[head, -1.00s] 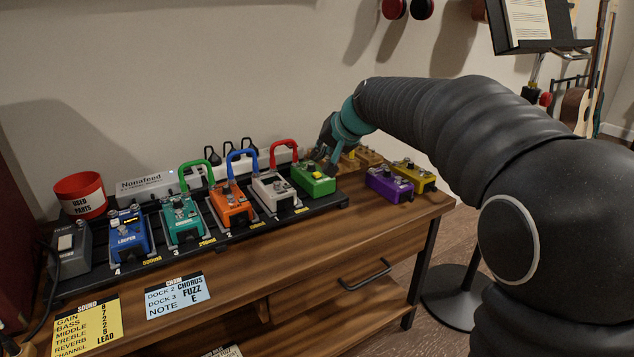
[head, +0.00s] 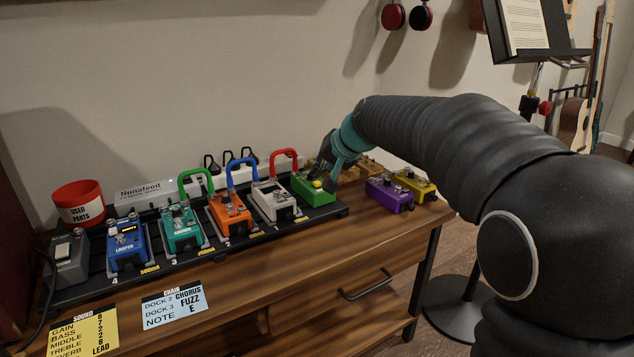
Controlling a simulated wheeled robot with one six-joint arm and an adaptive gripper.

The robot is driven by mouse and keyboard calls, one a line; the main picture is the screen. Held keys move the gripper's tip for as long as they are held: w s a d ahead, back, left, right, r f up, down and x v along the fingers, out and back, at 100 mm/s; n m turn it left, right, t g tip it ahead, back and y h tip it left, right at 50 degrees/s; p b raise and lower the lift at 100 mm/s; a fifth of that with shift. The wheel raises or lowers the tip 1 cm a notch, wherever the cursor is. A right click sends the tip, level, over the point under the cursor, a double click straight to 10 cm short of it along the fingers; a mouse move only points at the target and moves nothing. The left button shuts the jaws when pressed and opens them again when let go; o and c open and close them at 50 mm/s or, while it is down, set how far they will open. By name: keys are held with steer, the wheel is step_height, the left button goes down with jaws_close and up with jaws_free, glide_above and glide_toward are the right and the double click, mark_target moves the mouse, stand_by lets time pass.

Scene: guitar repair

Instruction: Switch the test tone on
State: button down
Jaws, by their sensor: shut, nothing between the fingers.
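My gripper (head: 322,172) is shut and empty, with its fingertips down at the top of the green pedal (head: 313,191), by its yellow part. The picture is too small to tell whether the fingertips touch it. The green pedal sits at the right end of the black pedalboard (head: 330,212). No label for a test tone can be read on it. To its left on the board stand a white pedal (head: 277,204), an orange pedal (head: 232,217), a teal pedal (head: 182,232) and a blue looper pedal (head: 126,254).
A purple pedal (head: 391,196) and a yellow pedal (head: 417,186) sit right of the board. A yellow sound card (head: 85,333) and a blue chain card (head: 174,304) lie in front. Coloured cables arch behind the pedals. A red parts cup (head: 78,198) stands at the left.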

mark_target(319, 183)
steer(key=shift+f, duration=0.1)
stand_by(0.6)
steer(key=shift+f, duration=0.35)
steer(key=shift+f, duration=0.25)
stand_by(0.5)
steer(key=shift+r, duration=0.1)
steer(key=shift+r+p, duration=0.45)
steer(key=shift+r, duration=0.15)
steer(key=shift+r, duration=0.1)
steer(key=shift+r+p, duration=2.25)
steer(key=shift+r, duration=0.65)
